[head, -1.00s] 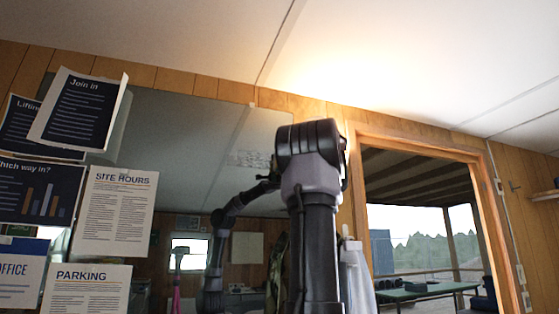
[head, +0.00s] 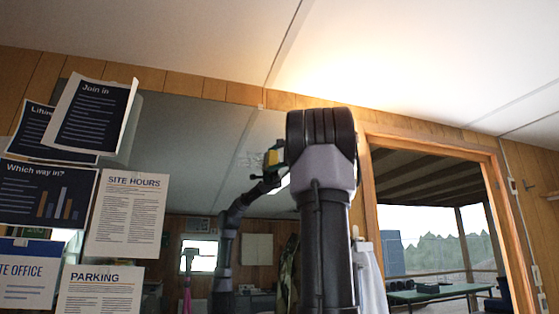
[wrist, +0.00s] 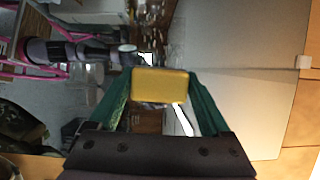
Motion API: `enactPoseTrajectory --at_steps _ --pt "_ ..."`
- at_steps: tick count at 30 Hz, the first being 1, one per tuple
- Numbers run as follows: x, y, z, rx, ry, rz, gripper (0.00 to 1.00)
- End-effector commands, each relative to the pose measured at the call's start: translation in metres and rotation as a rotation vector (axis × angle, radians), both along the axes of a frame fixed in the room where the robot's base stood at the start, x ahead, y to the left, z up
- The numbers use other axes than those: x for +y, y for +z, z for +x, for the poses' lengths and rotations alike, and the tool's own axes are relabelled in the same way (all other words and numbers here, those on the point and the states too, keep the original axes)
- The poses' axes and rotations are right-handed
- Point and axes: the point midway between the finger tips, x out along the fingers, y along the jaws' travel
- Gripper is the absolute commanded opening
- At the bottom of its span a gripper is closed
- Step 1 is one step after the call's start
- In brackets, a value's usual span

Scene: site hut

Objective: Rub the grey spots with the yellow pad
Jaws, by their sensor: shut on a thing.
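The yellow pad (wrist: 160,86) is held between the green fingers of my gripper (wrist: 160,78) in the wrist view. The gripper is shut on it, and the pad faces the mirror (wrist: 245,90). In the head view, my arm hides the gripper. A small yellow patch (head: 271,157) shows beside the arm; I cannot tell whether it is the pad or its reflection. Faint grey spots (head: 248,160) show on the mirror just left of that patch, and my arm covers part of that area. I cannot tell whether the pad touches the glass.
Pinned notices (head: 126,213) overlap the mirror's left side. A wooden door frame (head: 500,225) stands to the right, with a green table (head: 440,293) beyond it. A white cloth (head: 367,272) hangs between mirror and doorway. The mirror reflects my arm and the room.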

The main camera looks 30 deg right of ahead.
Motion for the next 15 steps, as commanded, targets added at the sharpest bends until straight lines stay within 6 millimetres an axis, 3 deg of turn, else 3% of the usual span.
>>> enactPoseTrajectory --at_steps 15 --pt "0.031 0.000 0.008 0.000 0.002 0.000 0.21"
